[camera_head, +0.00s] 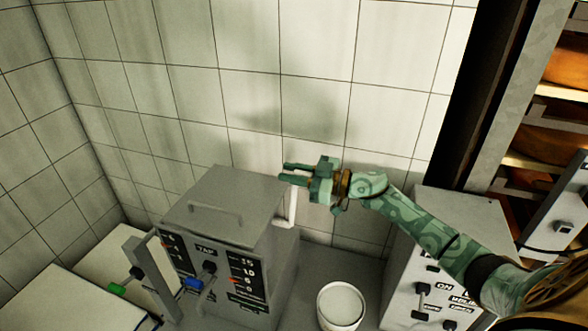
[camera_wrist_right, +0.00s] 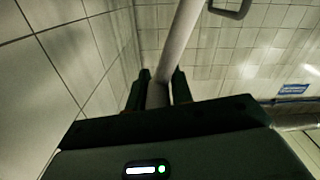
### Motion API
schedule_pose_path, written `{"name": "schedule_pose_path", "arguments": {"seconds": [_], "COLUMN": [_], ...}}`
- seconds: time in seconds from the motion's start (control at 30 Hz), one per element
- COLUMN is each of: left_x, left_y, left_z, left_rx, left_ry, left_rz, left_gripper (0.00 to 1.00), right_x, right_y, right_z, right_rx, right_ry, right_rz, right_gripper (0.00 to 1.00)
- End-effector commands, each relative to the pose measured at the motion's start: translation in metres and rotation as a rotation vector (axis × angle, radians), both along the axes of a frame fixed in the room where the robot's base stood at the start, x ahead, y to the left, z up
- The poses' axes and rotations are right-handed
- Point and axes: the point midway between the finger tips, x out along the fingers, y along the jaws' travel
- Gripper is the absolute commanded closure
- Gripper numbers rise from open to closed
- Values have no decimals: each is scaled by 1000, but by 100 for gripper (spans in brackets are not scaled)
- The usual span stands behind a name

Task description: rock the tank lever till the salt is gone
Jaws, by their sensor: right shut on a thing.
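The grey tank (camera_head: 215,215) stands against the tiled wall, with a handle on its lid and a front panel marked TAP with scales. A pale lever (camera_head: 292,208) rises along its right side. My right gripper (camera_head: 284,174), green, is at the lever's upper end and shut on it. In the right wrist view the lever (camera_wrist_right: 180,40) runs between the two dark fingers (camera_wrist_right: 158,92). No salt can be made out, and the tank's inside is hidden by its lid. My left gripper is not in view.
A white bucket (camera_head: 341,306) with pale contents stands right of the tank. A control box (camera_head: 440,290) with knobs is further right, beside a rack of cheese wheels (camera_head: 560,110). A pale block with a green-ended handle (camera_head: 117,290) is at left.

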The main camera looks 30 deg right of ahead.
Motion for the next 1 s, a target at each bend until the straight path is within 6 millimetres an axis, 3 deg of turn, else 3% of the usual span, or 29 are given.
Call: {"name": "schedule_pose_path", "arguments": {"seconds": [0.1,0.4,0.8,1.0], "left_x": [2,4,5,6], "left_y": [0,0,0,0], "left_z": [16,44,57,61], "left_rx": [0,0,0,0], "left_ry": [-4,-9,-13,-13], "left_rz": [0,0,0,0], "left_gripper": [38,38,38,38], "right_x": [-6,-30,-58,-66], "right_y": [6,34,67,77], "right_z": [9,14,4,-1], "right_rx": [-60,-258,-495,-521], "right_ry": [-51,-221,-425,-445], "right_rz": [-4,-4,-5,-4], "right_gripper": [100,100,100,100]}}
